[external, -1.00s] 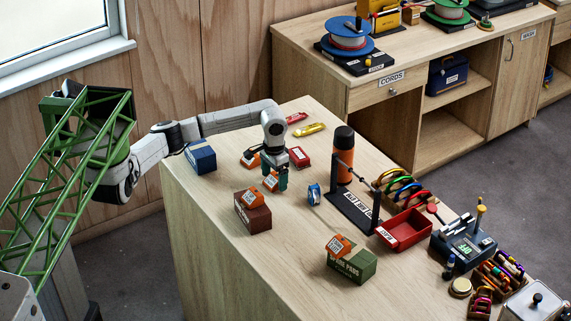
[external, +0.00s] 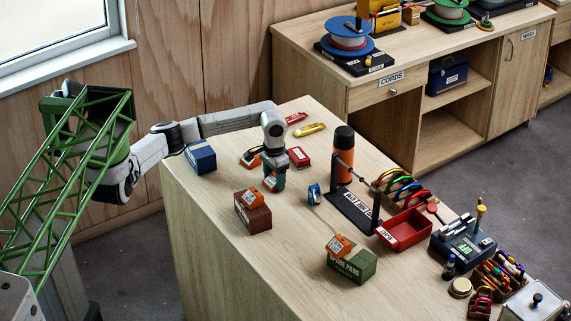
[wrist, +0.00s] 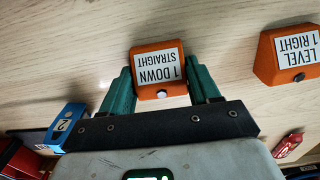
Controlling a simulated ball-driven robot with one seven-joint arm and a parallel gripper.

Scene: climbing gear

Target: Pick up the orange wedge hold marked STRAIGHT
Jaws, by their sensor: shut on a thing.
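The orange wedge hold marked "1 DOWN STRAIGHT" (wrist: 158,72) sits between the green fingers of my gripper (wrist: 160,88), its white label upside down in the wrist view. My gripper (external: 274,183) is shut on it, one finger on each side. In the external view the wedge (external: 269,182) is partly hidden by the fingers, at or close to the tabletop; I cannot tell if there is a gap beneath it. Another orange wedge, marked "LEVEL 1 RIGHT" (wrist: 288,55), lies to the right in the wrist view, apart from my gripper.
Orange wedges also rest on a brown box (external: 254,217) and a green box (external: 353,264). A red item (external: 299,157) is close behind my gripper. The front tabletop is mostly clear.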

